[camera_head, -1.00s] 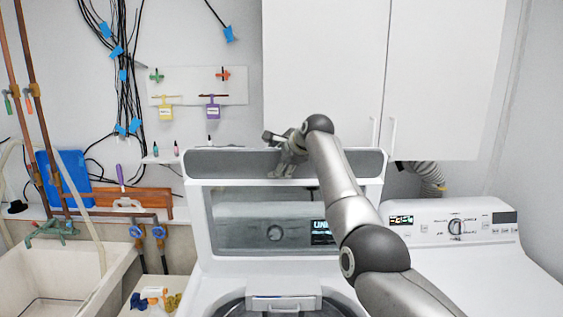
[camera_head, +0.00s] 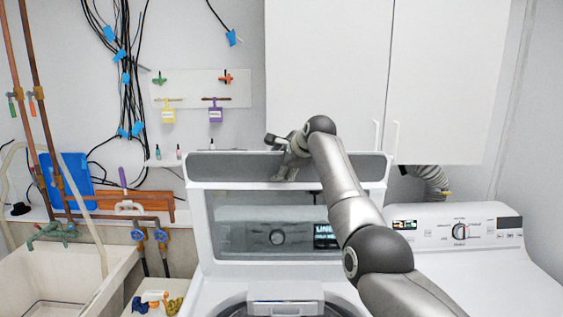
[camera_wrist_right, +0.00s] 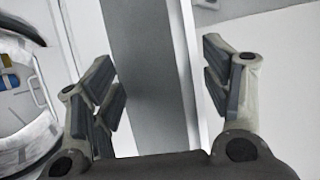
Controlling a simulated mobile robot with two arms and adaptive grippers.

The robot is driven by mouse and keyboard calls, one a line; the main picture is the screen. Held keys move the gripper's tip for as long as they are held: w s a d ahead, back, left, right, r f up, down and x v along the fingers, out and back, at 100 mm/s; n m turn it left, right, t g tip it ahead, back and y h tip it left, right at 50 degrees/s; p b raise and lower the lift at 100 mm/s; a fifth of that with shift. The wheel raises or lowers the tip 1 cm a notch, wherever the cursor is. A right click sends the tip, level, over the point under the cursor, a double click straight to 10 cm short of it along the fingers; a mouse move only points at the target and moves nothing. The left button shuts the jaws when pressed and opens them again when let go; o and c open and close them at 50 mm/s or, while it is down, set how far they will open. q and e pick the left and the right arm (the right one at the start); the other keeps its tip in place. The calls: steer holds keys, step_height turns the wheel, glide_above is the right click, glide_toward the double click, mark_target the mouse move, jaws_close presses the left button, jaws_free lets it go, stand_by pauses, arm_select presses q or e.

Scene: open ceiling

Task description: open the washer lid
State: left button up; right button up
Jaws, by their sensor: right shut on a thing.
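The washer lid (camera_head: 265,225), white with a dark see-through window, stands raised and nearly upright behind the washer's opening in the head view. In the right wrist view, the lid's edge (camera_wrist_right: 150,80) runs between the two fingers of the right gripper (camera_wrist_right: 163,78). The gripper is shut on the lid, though finger contact is hard to see. The washer's round opening (camera_head: 285,308) shows at the bottom of the head view. My left gripper is not in view.
A second white machine (camera_head: 470,262) with a dial stands at the right. White cabinets (camera_head: 385,80) hang above and behind the lid. A sink (camera_head: 65,275) and copper pipes (camera_head: 38,110) are at the left.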

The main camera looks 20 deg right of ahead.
steer(key=shift+d+r, duration=0.35)
steer(key=shift+s+d+r, duration=0.1)
steer(key=shift+s+r, duration=0.25)
steer(key=shift+s, duration=0.05)
steer(key=shift+c, duration=0.6)
steer(key=v, duration=0.9)
steer(key=shift+s+f, duration=0.2)
steer(key=shift+s, duration=0.05)
steer(key=shift+c, duration=1.1)
steer(key=shift+s+r, duration=0.35)
steer(key=shift+s, duration=0.2)
